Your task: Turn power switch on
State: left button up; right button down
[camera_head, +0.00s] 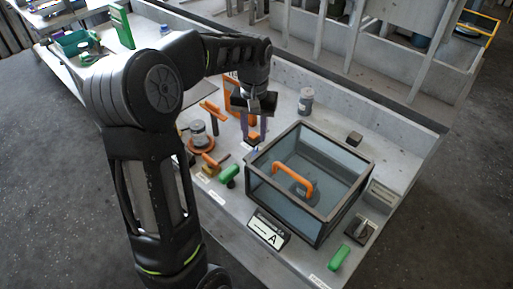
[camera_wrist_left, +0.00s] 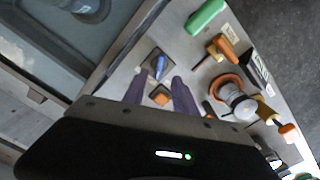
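My left gripper (camera_head: 254,130) points down over the bench, left of the glass-walled box. In the left wrist view its two purple fingers (camera_wrist_left: 160,98) stand apart, with a gap between them. A small switch with a blue lever on a dark square base (camera_wrist_left: 158,66) shows just beyond the fingertips, with no visible contact. An orange block (camera_wrist_left: 160,97) shows in the gap between the fingers; I cannot tell if they touch it. Another switch-like grey knob on a dark base (camera_head: 362,230) sits right of the box. I cannot read which is the power switch. My right gripper is not in view.
The glass-walled box (camera_head: 335,208) with an orange handle (camera_head: 293,178) stands close by. A green handle (camera_head: 229,173), a spool on an orange ring (camera_head: 199,135) and a grey jar (camera_head: 306,101) stand around the gripper. An "A" sign (camera_head: 268,231) is at the bench front.

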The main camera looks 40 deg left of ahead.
aim_at(255, 153)
pick_arm(q)
jog(key=shift+f, duration=3.9)
jog(key=shift+c, duration=0.2)
grip_shut()
